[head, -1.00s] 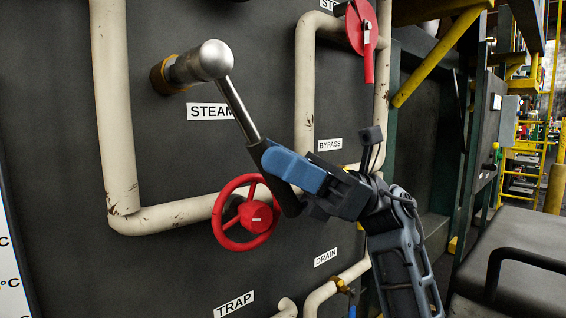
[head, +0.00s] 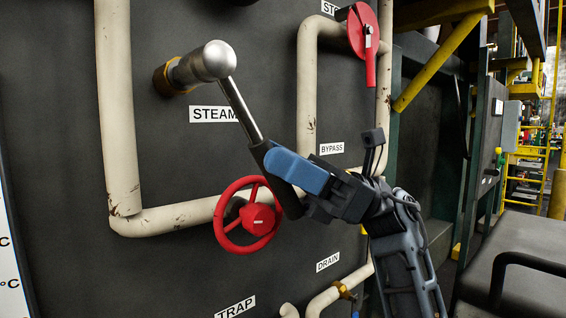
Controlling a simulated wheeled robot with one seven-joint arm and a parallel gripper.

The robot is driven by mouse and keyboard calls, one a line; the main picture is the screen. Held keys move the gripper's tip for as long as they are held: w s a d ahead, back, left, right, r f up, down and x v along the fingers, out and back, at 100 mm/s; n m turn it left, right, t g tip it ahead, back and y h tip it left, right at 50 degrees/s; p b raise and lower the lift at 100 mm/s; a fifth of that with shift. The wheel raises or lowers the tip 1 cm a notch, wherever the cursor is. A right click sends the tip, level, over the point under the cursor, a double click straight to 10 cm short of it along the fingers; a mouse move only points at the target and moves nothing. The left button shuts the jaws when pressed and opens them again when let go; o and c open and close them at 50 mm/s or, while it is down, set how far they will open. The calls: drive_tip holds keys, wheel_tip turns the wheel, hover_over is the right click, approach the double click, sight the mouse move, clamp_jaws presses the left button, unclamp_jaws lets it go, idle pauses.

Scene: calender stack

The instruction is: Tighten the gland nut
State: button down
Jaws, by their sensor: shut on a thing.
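A brass-coloured nut (head: 161,80) sits on the dark panel at the upper left, above the STEAM label. A wrench (head: 240,108) with a rounded silver head (head: 208,63) is set against the nut, and its head hides much of it. The wrench's shaft slopes down to the right into a dark grip. My gripper (head: 277,170), with blue fingers, is shut around that grip at the lower end. The far finger and part of the grip are hidden.
A red handwheel (head: 246,218) is just left of and below my gripper. Cream pipes (head: 118,110) run around the nut and along the panel. A red lever valve (head: 366,35) is at the upper right. A dark bench (head: 525,255) stands at the right.

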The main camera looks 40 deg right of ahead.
drive_tip(key=shift+w+b, duration=0.75)
drive_tip(key=shift+w, duration=0.7)
drive_tip(key=c, duration=1.3)
unclamp_jaws()
clamp_jaws()
